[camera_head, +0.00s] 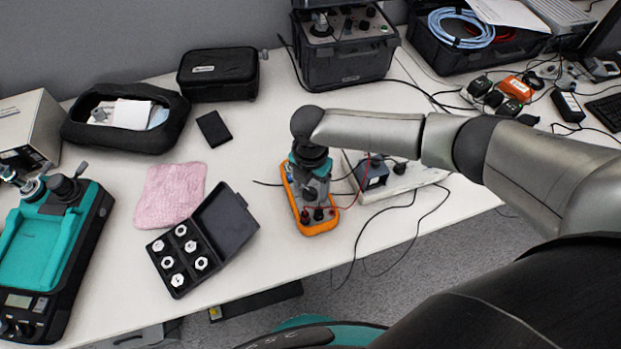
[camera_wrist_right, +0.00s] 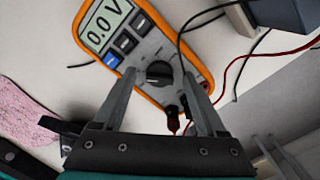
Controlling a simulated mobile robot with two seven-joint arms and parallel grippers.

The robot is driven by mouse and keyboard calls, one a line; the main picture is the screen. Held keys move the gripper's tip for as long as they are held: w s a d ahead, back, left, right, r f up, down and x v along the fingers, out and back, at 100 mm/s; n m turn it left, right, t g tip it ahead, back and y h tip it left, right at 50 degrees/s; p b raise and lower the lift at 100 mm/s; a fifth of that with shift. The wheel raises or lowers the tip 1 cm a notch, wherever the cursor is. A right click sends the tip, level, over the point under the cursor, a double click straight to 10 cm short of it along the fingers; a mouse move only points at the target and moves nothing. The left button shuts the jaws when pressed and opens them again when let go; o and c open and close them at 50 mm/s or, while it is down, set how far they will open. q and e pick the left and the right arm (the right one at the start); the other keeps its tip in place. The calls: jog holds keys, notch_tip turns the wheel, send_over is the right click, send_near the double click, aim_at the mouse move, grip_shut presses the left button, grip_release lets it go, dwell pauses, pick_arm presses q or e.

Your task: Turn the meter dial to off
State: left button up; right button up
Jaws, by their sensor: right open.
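The orange multimeter (camera_head: 318,228) lies on the white table, mostly under my right gripper in the head view. In the right wrist view, its screen (camera_wrist_right: 104,23) reads 0.0 V, with several buttons below. Its black round dial (camera_wrist_right: 159,73) shows in the middle, between the fingertips in the picture. I cannot tell whether the fingers touch the dial or are above it. My right gripper (camera_wrist_right: 160,78) is open and points down over the meter; it also shows in the head view (camera_head: 311,185). The dial's markings are too small to read. My left gripper is out of view.
Red and black leads plug into the meter's lower end. An open black case of hex pieces (camera_head: 180,262) and a pink cloth (camera_head: 170,196) lie left. The table's front edge is close.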

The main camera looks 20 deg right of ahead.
aim_at(310, 190)
pick_arm(q)
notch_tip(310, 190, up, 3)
jog(key=p, duration=0.3)
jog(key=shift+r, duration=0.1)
pick_arm(e)
notch_tip(310, 190, up, 15)
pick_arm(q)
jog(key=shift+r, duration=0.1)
pick_arm(e)
jog(key=shift+a+r, duration=0.1)
